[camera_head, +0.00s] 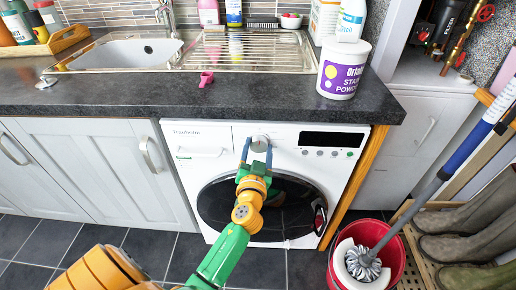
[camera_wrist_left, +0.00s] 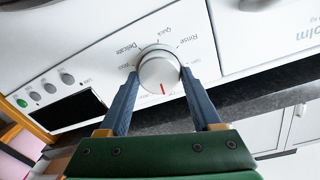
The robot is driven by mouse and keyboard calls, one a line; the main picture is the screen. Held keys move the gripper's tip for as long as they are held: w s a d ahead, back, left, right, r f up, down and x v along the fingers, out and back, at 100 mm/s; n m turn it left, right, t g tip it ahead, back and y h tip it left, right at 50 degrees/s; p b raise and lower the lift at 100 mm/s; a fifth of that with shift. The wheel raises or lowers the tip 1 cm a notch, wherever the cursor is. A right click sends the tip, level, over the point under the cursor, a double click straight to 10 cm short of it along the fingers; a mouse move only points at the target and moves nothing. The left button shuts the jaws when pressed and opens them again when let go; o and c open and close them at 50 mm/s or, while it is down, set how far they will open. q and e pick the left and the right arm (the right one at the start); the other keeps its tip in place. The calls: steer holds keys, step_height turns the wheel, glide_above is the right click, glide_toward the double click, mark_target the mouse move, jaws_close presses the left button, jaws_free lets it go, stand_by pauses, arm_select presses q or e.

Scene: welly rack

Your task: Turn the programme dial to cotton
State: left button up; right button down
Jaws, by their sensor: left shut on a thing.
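The programme dial (camera_head: 260,141) is a round silver-white knob on the front panel of the white washing machine (camera_head: 188,141). In the left wrist view the dial (camera_wrist_left: 158,72) has a red mark pointing toward the bottom of the picture. The labels Delicate, Quick and Rinse can be read around it; a partly covered label sits by the left finger, and no cotton label can be read. My left gripper (camera_head: 258,148) is shut on the dial, its blue-grey fingers (camera_wrist_left: 160,80) on either side of it. My right gripper is not in view.
A dark worktop (camera_head: 130,92) overhangs the machine, with a stain powder tub (camera_head: 342,70) and a pink peg-like item (camera_head: 206,79) on it. A red bucket with a mop (camera_head: 400,258) and wellies (camera_head: 465,220) stand at the right. Buttons and a black display (camera_wrist_left: 68,110) are beside the dial.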

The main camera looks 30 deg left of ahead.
arm_select(q)
steer(key=shift+w+d+m+p, duration=0.1)
steer(key=shift+m+p, duration=0.4)
steer(key=shift+m, duration=2.6)
steer(key=o, duration=1.4)
steer(key=shift+c, duration=0.2)
steer(key=b+v, duration=0.1)
steer(key=v, duration=0.6)
steer(key=shift+d+r, duration=0.1)
